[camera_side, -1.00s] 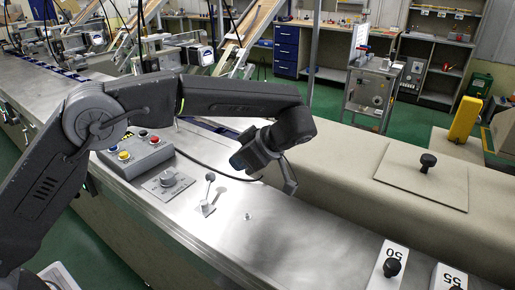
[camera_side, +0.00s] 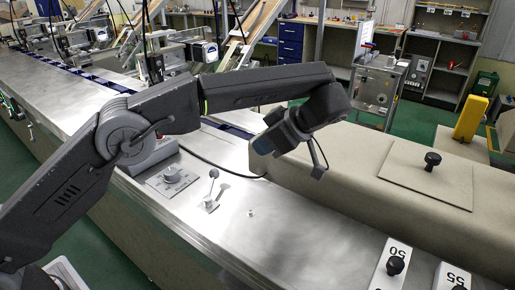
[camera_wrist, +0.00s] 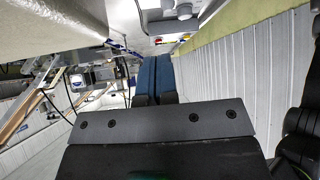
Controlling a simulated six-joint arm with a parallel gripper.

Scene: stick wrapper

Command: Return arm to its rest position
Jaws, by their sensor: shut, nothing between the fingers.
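My arm reaches in from the left in the side view, bent at the elbow over the steel machine top. My gripper (camera_side: 262,146) hangs at its end, above the steel top (camera_side: 238,238) near the beige cover, with clear space beneath it. In the wrist view its two blue fingers (camera_wrist: 155,78) lie side by side, closed together. Nothing shows between them.
A control box (camera_side: 150,155) is partly hidden behind my arm. A grey knob (camera_side: 172,174) and a small lever (camera_side: 213,182) stand on the steel top. The beige cover (camera_side: 345,165) runs along the right. Black knobs (camera_side: 395,265) stand at the lower right.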

